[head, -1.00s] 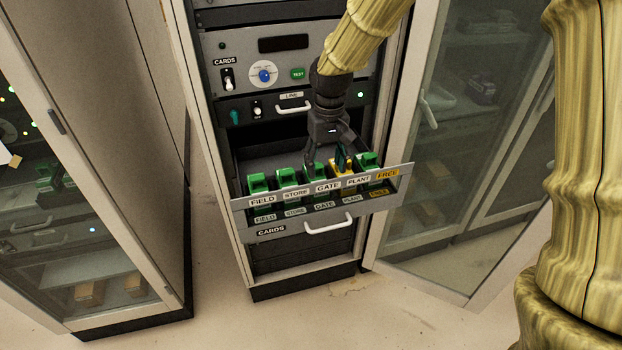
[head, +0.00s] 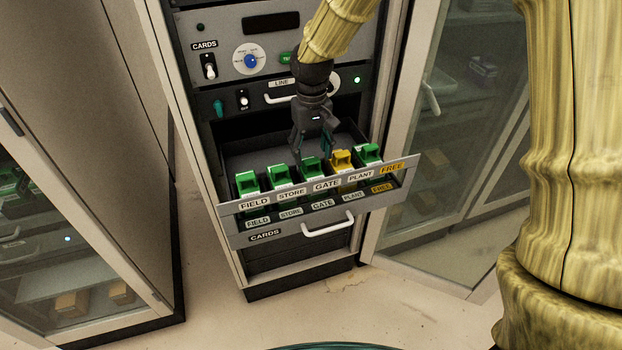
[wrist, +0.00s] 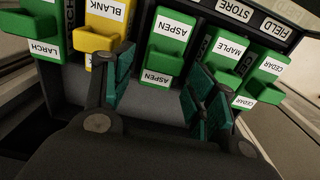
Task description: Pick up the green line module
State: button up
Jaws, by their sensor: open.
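Green modules stand in a row in the open drawer (head: 335,228), with one yellow module (head: 343,159) second from the right. The middle green module (head: 312,167) is behind the GATE label; in the wrist view it reads ASPEN (wrist: 165,48). My gripper (head: 313,152) is open and empty, pointing down at this middle module. In the wrist view its teal-padded fingers (wrist: 163,95) appear on either side of the ASPEN module; I cannot tell whether they touch it. Other green modules read LARCH (wrist: 37,35), MAPLE (wrist: 227,55) and CEDAR (wrist: 267,78); the yellow one reads BLANK (wrist: 98,28).
The drawer's labelled front rail (head: 230,208) runs before the modules. A panel with a blue knob (head: 251,60) and a LINE drawer handle (head: 281,98) are above. Glass-doored cabinets flank the rack, the right one (head: 450,150) close by.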

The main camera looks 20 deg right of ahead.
aim_at(312, 160)
jog(key=shift+s+f+p, duration=0.2)
jog(key=shift+f+p, duration=0.2)
jog(key=shift+f, duration=0.55)
jog(key=shift+s+f+p, duration=0.2)
jog(key=shift+f+p, duration=0.2)
jog(key=shift+f, duration=0.55)
jog(key=shift+a+f+p, duration=0.15)
jog(key=shift+f+p, duration=0.45)
jog(key=shift+f, duration=1.15)
jog(key=c, duration=1)
